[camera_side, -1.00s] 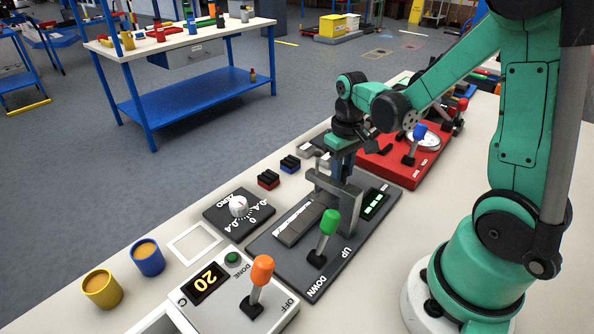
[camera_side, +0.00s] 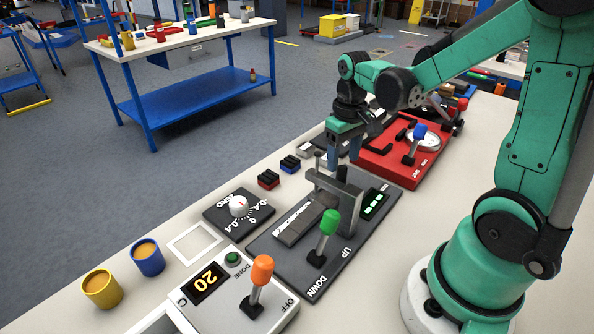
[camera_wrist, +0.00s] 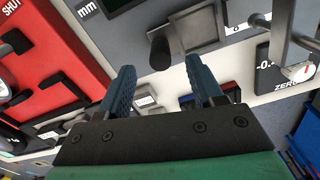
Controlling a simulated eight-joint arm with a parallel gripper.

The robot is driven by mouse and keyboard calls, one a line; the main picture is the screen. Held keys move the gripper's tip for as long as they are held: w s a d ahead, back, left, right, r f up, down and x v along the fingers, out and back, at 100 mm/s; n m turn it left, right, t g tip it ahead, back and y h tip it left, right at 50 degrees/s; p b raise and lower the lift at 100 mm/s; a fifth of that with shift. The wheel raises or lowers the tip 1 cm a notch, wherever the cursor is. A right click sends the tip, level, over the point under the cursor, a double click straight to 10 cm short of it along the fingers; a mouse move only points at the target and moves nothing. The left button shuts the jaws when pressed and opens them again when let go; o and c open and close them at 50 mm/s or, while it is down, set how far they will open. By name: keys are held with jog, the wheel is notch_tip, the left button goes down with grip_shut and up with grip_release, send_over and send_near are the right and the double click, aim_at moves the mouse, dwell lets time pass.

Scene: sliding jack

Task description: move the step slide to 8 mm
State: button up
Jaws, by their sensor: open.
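The step slide (camera_side: 299,225) is a pale grey stepped bar on a dark plate (camera_side: 283,268), running under a grey bridge frame (camera_side: 352,191). In the wrist view, a dark round knob (camera_wrist: 160,52) stands by a grey block (camera_wrist: 196,30). It shows ahead of and between my finger tips; its contact with them cannot be told. My gripper (camera_side: 344,163) hangs at the far side of the bridge frame, its blue fingers apart and empty. The slide's far end is hidden behind the frame in the side view. The green digits on the display (camera_side: 375,204) are too small to read.
A green-knobbed lever (camera_side: 328,224) stands on the near side of the plate. A ZERO dial (camera_side: 239,206) sits left, and a control box with an orange lever (camera_side: 261,271) in front. A red panel (camera_side: 397,160) lies close behind my gripper. Small red and blue blocks lie left.

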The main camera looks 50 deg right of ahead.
jog(key=shift+r, duration=1.2)
jog(key=shift+r, duration=0.15)
notch_tip(320, 180, up, 8)
jog(key=a+f+n+t, duration=0.2)
jog(key=a+f+t, duration=0.2)
jog(key=a+t, duration=0.3)
jog(key=a, duration=0.4)
jog(key=shift+s+n, duration=0.3)
jog(key=shift+s, duration=0.1)
